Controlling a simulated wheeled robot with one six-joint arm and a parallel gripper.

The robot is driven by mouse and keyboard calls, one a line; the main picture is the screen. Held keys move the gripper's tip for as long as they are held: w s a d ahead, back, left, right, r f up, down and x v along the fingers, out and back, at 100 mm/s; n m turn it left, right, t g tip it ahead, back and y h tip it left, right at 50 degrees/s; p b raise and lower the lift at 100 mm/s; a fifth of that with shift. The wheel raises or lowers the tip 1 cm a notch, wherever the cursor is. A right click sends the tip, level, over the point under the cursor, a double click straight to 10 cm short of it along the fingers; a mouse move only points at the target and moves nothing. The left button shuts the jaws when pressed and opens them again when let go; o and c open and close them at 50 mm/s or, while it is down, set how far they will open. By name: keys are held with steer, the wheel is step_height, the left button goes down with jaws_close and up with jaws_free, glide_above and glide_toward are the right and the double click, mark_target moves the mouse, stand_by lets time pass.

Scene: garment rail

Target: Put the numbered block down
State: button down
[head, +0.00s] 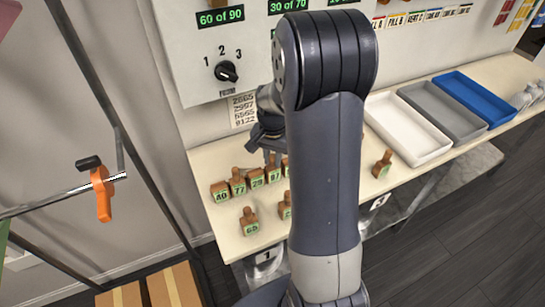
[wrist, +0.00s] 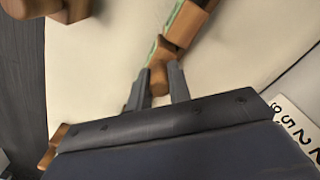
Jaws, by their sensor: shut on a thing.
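My gripper (wrist: 157,88) is shut on the brown wooden handle of a numbered block (wrist: 158,72). Its number cannot be read in the wrist view. In the head view my gripper (head: 268,148) is low over the bench at the back row, partly hidden by my arm. That row holds wooden blocks with green number labels: 40 (head: 220,192), 77 (head: 238,183), 29 (head: 257,178) and one that seems to read 97 (head: 273,172). I cannot tell whether the held block touches the bench.
Block 65 (head: 250,223) stands nearer the bench front, beside a half-hidden block (head: 285,207). Another block (head: 382,165) stands right of my arm. White (head: 408,150), grey (head: 462,132) and blue (head: 500,115) trays lie farther right. A panel with a dial (head: 227,71) rises behind.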

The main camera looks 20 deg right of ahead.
steer(key=shift+f, duration=0.15)
steer(key=c, duration=1.3)
jaws_free()
step_height(320, 180, up, 12)
steer(key=shift+r, duration=0.2)
